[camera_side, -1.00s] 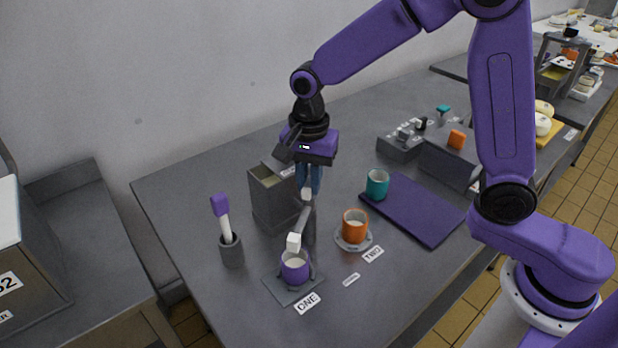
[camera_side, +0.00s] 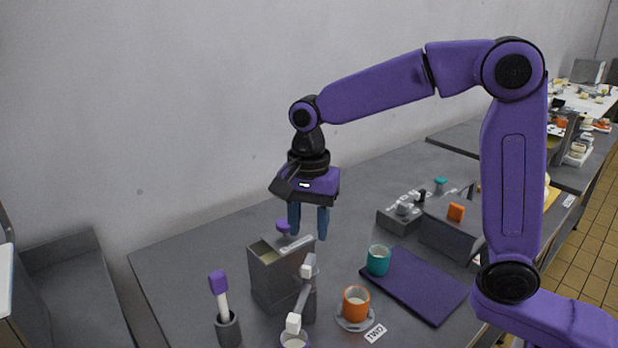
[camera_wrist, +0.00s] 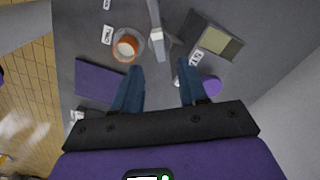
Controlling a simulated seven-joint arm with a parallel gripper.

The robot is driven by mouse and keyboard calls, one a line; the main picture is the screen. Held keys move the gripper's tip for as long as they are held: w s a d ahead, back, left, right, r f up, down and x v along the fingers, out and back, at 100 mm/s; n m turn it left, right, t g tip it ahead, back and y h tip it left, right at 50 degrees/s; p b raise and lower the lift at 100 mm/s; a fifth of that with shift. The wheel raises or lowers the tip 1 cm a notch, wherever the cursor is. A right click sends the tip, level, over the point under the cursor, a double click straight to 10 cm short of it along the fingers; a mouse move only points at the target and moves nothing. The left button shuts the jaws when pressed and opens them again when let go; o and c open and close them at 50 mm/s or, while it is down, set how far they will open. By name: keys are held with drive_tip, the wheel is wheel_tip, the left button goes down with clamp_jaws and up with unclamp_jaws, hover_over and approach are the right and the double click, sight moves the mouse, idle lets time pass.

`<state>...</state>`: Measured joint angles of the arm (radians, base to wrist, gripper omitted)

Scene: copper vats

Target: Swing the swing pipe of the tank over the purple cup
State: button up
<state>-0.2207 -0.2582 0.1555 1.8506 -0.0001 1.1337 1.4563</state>
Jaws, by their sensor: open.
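The tank (camera_side: 278,278) is a grey open-topped box on the dark table; it shows at the upper right in the wrist view (camera_wrist: 199,32). Its grey swing pipe (camera_side: 303,296) reaches toward the front, with a white block at its end. That end stands at the purple cup (camera_side: 294,341), which is cut off by the bottom edge in the side view. The pipe also shows in the wrist view (camera_wrist: 153,12). My gripper (camera_side: 308,236) is open and empty, above the tank and pipe, touching neither as far as I can see.
An orange cup (camera_side: 356,303) on a saucer stands right of the pipe. A teal cup (camera_side: 378,260) stands by a purple mat (camera_side: 425,290). A purple-handled brush (camera_side: 218,282) in a grey holder is at left. A purple knob (camera_side: 283,226) shows behind the tank.

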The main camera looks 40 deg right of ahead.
wheel_tip(320, 180, up, 10)
idle(0.3)
drive_tip(key=shift+f, duration=0.15)
drive_tip(key=s+d+f+n, duration=0.4)
drive_tip(key=s+n, duration=0.4)
drive_tip(key=s+d+f+n, duration=0.4)
drive_tip(key=s+f+n, duration=0.1)
drive_tip(key=s+n, duration=0.3)
drive_tip(key=s+d+f+n, duration=0.4)
drive_tip(key=s+n, duration=0.3)
drive_tip(key=s, duration=0.2)
drive_tip(key=shift+s+d+f+n, duration=0.35)
drive_tip(key=shift+s+f+n, duration=0.05)
drive_tip(key=shift+f, duration=0.2)
